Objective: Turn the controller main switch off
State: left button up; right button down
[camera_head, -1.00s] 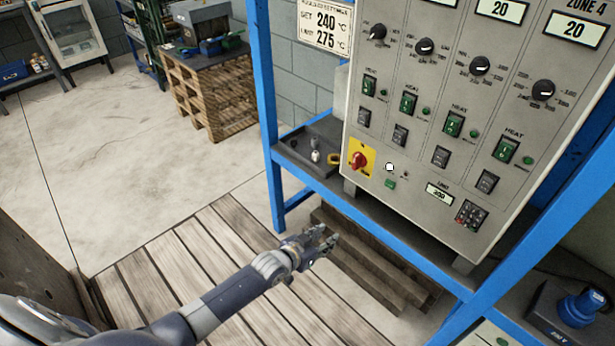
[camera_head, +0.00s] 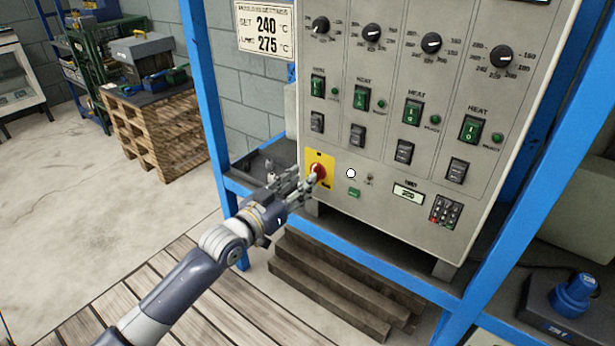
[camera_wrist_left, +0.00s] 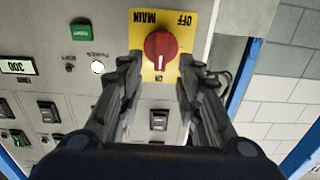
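The main switch is a red rotary knob (camera_head: 318,171) on a yellow plate (camera_head: 320,157) at the lower left of the grey controller panel (camera_head: 335,207). In the left wrist view the red knob (camera_wrist_left: 160,46) appears upside down, with "MAIN" and "OFF" on the yellow plate (camera_wrist_left: 146,17). My left gripper (camera_head: 303,182) is at the switch, its fingers apart. In the left wrist view the open fingers (camera_wrist_left: 158,75) lie on either side of the knob's lower part; contact cannot be told. My right gripper is not in view.
A round white lamp (camera_head: 351,173) and a green button (camera_head: 354,193) sit right of the switch. A blue frame (camera_head: 207,90) surrounds the panel. A dark tray (camera_head: 262,160) is left of the switch.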

pick_arm(q)
jog(key=shift+x, duration=2.05)
grip_shut()
